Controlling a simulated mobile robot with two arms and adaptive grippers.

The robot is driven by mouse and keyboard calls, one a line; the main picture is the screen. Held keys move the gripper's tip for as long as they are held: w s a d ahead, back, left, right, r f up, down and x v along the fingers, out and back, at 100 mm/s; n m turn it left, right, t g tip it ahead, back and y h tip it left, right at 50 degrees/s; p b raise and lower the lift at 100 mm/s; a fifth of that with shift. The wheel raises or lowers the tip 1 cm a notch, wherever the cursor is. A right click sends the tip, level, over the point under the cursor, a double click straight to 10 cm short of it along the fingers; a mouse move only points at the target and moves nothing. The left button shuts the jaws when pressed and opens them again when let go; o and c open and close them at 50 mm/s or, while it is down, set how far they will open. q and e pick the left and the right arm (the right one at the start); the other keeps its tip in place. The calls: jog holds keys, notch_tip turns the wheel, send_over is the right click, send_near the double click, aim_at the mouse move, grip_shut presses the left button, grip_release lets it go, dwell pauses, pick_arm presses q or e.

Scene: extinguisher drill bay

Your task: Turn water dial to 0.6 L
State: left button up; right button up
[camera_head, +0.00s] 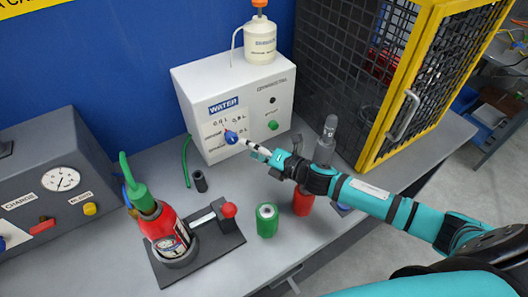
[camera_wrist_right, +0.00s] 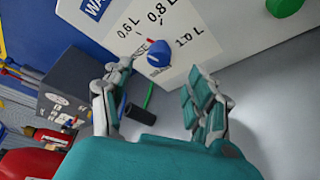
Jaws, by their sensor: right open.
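The blue water dial (camera_head: 231,137) sits on the front of the white water box (camera_head: 271,85). In the right wrist view the blue dial (camera_wrist_right: 159,52) has printed labels around it: 0.6 L at upper left, 0.8 L above, 1.0 L at right. A small red mark shows on the dial's upper left side; I cannot tell exactly which label it points to. My right gripper (camera_head: 250,148) is in front of the dial. In its wrist view the right gripper (camera_wrist_right: 152,78) is open and empty, its fingers apart on either side below the dial. My left gripper is not in view.
A green button (camera_head: 273,125) is right of the dial. A red extinguisher (camera_head: 168,235), a green canister (camera_head: 267,220) and a red canister (camera_head: 303,202) stand in front. A yellow-framed cage (camera_head: 400,100) is at right.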

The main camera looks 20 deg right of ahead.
jog(key=shift+v, duration=2.25)
jog(key=shift+r, duration=0.15)
